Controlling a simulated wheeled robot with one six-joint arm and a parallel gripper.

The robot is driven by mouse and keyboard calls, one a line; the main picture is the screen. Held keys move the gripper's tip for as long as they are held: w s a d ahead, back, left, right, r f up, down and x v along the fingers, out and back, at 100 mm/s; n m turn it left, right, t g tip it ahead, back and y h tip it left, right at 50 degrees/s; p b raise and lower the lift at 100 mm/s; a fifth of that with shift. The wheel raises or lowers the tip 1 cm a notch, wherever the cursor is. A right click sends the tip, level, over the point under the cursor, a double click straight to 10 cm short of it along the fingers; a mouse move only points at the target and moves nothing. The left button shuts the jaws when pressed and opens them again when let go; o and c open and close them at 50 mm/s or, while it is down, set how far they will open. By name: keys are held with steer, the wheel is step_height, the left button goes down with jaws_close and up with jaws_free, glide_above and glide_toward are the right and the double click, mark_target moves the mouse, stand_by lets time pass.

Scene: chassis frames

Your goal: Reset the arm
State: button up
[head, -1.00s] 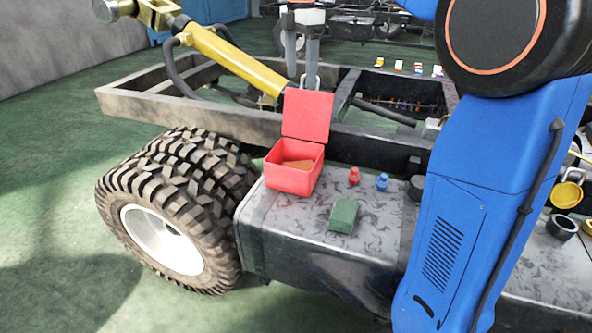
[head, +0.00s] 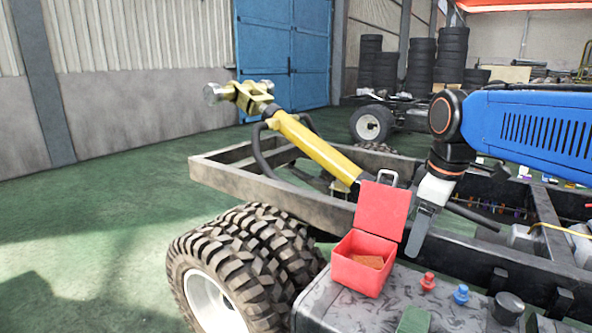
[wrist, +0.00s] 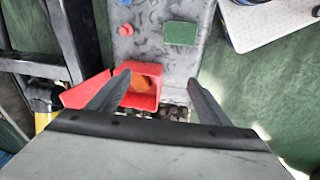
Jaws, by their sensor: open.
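My gripper (head: 420,232) points down beside the raised lid of the red box in the head view, on its right. In the wrist view its two fingers are spread apart with nothing held between them (wrist: 159,80). The red box (head: 362,275) stands with its lid (head: 381,211) open on the grey patterned surface of the chassis. An orange-brown item (head: 369,262) lies inside it. In the wrist view the box (wrist: 142,101) shows between the fingers, below them. My blue arm reaches in from the right.
A red knob (head: 428,281) and a blue knob (head: 461,294) stand right of the box. A yellow cylinder (head: 315,148) and frame rails lie behind. A large tyre (head: 235,262) is at left.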

steer(key=s+d+f+m+t, duration=0.2)
steer(key=s+f+m, duration=0.8)
steer(key=s+f, duration=0.4)
steer(key=shift+s+d+f, duration=0.15)
steer(key=shift+s+f, duration=0.25)
steer(key=shift+s, duration=0.3)
steer(key=shift+c, duration=0.6)
